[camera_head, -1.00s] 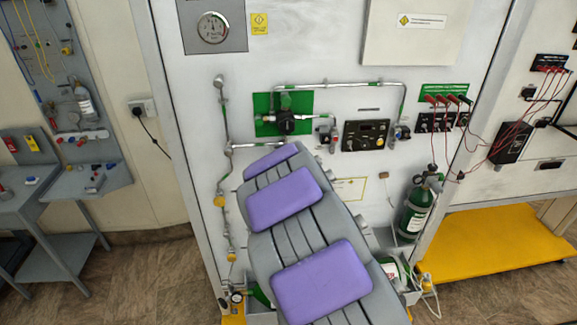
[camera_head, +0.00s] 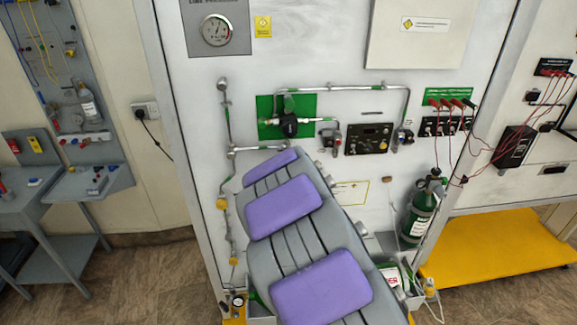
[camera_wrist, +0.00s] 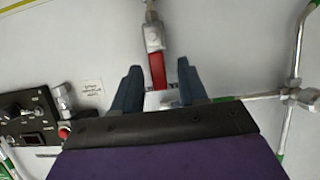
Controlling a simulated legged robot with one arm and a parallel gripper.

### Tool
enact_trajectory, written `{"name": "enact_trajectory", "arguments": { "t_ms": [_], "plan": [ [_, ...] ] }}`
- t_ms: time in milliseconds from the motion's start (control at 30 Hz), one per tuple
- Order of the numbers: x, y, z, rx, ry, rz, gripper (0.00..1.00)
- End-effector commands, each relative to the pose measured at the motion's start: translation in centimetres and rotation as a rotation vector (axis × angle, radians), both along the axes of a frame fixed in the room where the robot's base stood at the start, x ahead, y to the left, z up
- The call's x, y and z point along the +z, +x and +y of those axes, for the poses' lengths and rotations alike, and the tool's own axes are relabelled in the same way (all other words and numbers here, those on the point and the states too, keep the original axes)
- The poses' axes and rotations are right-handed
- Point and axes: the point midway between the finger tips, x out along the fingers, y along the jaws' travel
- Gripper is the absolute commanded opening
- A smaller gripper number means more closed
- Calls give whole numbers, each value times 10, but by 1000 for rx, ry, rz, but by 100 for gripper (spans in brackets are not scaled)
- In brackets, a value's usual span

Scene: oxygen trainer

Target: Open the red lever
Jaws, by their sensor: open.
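In the wrist view, the red lever (camera_wrist: 157,70) hangs from a metal valve fitting (camera_wrist: 153,36) on a pipe against the white panel. My gripper (camera_wrist: 158,78) is open, with its two dark blue fingers on either side of the lever's lower end in the picture. I see clear gaps between the lever and each finger; the depth between them is hard to judge. In the head view, my grey and purple arm covers my gripper, and I cannot make out the lever there.
A black control panel (camera_head: 369,139) and metal pipes with green bands (camera_head: 345,88) are close to my arm on the white wall panel. A grey bench (camera_head: 30,200) is at far left.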

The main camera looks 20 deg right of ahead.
Motion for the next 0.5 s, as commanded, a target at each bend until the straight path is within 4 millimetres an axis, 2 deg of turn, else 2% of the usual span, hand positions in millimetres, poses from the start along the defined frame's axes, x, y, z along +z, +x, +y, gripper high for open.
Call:
{"name": "enact_trajectory", "arguments": {
  "t_ms": [233,500],
  "plan": [
    [7,-12,4,0,0,-1,43],
    [24,-50,15,-1,0,-1,43]
  ]
}}
